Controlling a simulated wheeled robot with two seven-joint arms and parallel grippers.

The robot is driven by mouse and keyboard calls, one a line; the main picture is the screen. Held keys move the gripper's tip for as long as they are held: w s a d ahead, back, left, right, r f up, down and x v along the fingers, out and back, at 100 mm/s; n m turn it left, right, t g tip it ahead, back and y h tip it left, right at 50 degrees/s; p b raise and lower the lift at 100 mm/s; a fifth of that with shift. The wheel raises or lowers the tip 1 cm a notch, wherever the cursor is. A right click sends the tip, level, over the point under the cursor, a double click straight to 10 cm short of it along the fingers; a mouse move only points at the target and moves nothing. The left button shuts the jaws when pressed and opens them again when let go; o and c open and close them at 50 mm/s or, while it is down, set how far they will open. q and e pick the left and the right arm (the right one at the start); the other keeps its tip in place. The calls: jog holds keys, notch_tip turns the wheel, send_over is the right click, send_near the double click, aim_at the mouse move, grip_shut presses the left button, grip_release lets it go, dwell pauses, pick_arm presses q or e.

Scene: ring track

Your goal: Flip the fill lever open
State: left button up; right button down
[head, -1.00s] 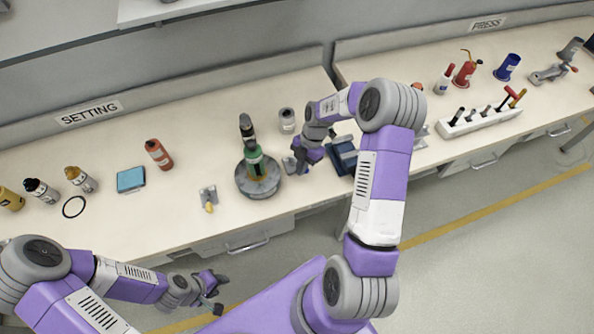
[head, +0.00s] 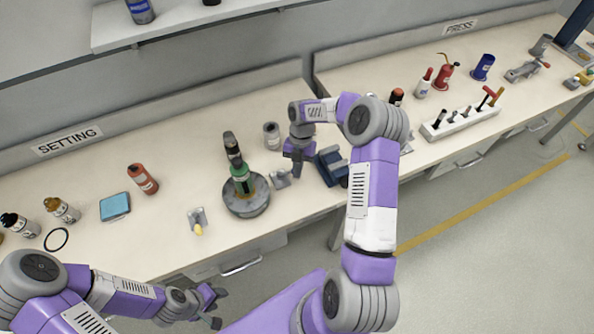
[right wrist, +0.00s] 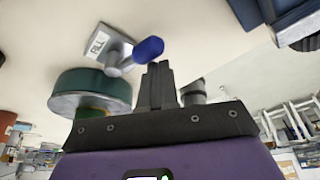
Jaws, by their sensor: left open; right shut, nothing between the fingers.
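The fill lever has a grey plate marked FILL (right wrist: 100,46) and a blue-tipped handle (right wrist: 148,50) in the right wrist view. In the head view its grey plate (head: 279,179) lies on the bench just right of a round grey stand (head: 246,196); the blue handle is not clear there. My right gripper (head: 298,170) points down beside the lever. Its shut, empty fingers (right wrist: 160,68) appear right beside the blue handle; I cannot tell whether they touch it. My left gripper (head: 215,306) is open and empty, low in front of the bench.
A dark blue block (head: 330,166) sits close right of my right gripper. A grey jar (head: 271,135) stands behind.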

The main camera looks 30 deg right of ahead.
jog(key=shift+w+d+r, duration=0.1)
jog(key=shift+w+d, duration=0.25)
dwell(0.5)
jog(key=shift+r, duration=0.1)
notch_tip(320, 180, up, 9)
jog(key=w+p, duration=0.3)
jog(key=p, duration=0.3)
jog(key=shift+d, duration=0.25)
jog(key=shift+s, duration=0.15)
